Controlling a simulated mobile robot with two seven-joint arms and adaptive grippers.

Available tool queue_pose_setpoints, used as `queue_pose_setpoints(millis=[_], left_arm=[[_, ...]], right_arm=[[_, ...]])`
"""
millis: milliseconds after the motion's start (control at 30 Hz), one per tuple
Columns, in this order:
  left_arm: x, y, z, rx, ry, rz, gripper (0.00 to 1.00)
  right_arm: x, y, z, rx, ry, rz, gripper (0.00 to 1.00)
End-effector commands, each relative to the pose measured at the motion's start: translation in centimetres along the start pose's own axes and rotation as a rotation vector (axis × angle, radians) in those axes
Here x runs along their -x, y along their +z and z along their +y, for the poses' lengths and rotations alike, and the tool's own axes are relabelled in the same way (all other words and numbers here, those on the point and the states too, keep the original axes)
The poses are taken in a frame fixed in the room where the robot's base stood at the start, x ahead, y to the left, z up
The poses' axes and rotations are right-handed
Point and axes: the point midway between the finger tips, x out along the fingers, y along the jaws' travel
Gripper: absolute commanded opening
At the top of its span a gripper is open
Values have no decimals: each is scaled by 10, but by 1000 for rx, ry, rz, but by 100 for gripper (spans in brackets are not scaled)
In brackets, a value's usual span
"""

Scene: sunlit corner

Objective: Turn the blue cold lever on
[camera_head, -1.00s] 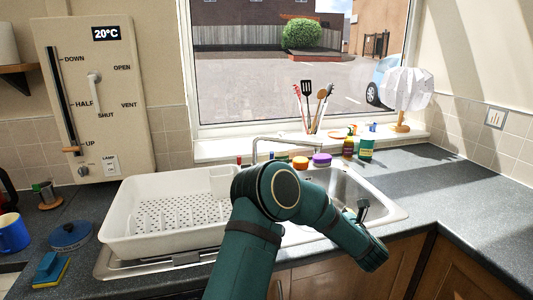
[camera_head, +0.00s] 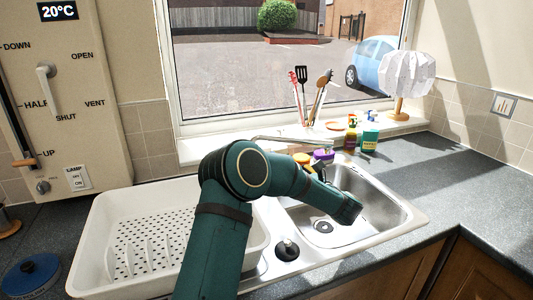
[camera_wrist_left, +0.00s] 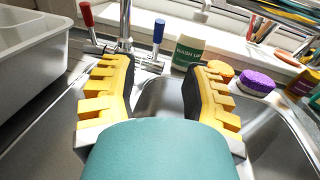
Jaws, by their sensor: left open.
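In the left wrist view the blue lever (camera_wrist_left: 158,32) stands upright on a chrome tap base behind the sink. The red lever (camera_wrist_left: 87,15) stands to its left, beyond the chrome tap column (camera_wrist_left: 124,28). My left gripper (camera_wrist_left: 160,66) is open, its yellow fingers spread wide and empty; the blue lever shows beyond and between them, apart from both. In the head view my teal arm crosses the sink and hides both levers; the tap spout (camera_head: 290,139) shows behind it. The gripper's fingers cannot be made out there.
A white dish rack (camera_head: 84,245) stands left of the sink basin (camera_head: 375,205). The worktop (camera_head: 455,175) at right is clear.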

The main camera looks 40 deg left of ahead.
Motion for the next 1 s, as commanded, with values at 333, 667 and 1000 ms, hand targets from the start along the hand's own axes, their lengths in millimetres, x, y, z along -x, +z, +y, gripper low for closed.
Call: queue_pose_setpoints(millis=[333,667,1000], left_arm=[[-36,1,2,9,11,-2,48],[-100,1,2,10,11,-1,48],[-136,1,2,8,8,-1,48]], right_arm=[[-1,0,1,-1,1,0,47],[-4,0,2,0,0,2,47],[-5,0,2,0,0,3,47]])
